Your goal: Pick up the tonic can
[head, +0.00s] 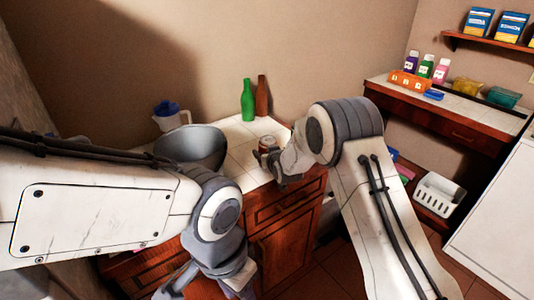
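A small red can with a pale top (267,144), which looks like the tonic can, stands on the white tiled counter (243,134) near its front right corner. Its label is too small to read. My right gripper (268,165) is at the can's near side and hides its lower part. I cannot tell whether the fingers touch the can or are closed around it. My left arm comes in from the left and bends down in front of the counter.
A green bottle (248,100) and a brown bottle (262,96) stand behind the can. A large grey bowl (191,146) and a blue-lidded jug (170,116) are on the left. A desk (462,103) with small bottles and a white basket (439,194) are on the right.

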